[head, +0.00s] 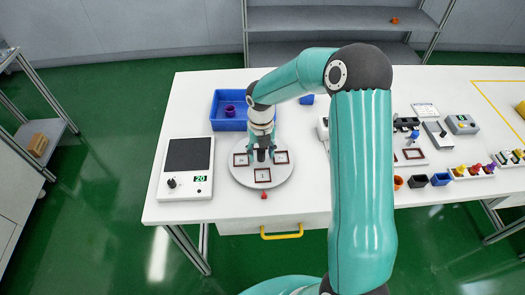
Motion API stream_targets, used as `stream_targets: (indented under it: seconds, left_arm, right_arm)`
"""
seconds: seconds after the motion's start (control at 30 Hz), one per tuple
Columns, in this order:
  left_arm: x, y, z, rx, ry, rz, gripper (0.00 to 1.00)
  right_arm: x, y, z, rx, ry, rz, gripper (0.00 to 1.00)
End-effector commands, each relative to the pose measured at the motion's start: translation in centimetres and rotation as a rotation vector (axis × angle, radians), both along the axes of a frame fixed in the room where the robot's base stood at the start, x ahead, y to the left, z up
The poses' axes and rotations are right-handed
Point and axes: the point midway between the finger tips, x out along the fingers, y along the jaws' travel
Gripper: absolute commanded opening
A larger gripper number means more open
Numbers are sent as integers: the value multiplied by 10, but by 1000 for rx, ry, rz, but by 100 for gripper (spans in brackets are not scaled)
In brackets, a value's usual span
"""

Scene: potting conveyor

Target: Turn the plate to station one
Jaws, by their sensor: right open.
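The round white plate (245,178) lies flat on the white table, left of the middle. Several dark-red square frames are on it, such as the front one (263,175). A dark upright knob (261,155) stands near its middle. My right gripper (262,151) points down over the plate's middle, open, with its fingers around or close beside the knob; I cannot tell whether they touch it. A small red marker (264,195) is at the plate's front edge. The plate's far part is hidden behind my gripper and arm. My left gripper is not in view.
A blue bin (228,122) with a purple pot (230,111) stands behind the plate. A scale with a dark top (189,155) is at left. Small coloured pots (418,181) and devices are at right. My right arm hides part of the table.

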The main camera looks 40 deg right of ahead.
Motion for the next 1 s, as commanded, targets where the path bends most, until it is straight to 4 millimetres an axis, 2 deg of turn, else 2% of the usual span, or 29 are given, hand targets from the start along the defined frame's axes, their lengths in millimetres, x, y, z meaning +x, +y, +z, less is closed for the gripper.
stream_targets:
  seconds: [0.27,0.37,0.7,0.83,1.0]
  left_arm:
    - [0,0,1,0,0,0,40]
    - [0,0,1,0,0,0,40]
    - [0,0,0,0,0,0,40]
    - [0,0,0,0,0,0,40]
    - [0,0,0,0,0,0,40]
  right_arm:
    - [0,0,9,0,1,1,52]
    - [0,0,23,0,-1,-1,52]
    - [0,1,90,-1,-4,0,52]
    - [0,1,108,0,-2,1,52]
    - [0,1,118,0,0,2,52]
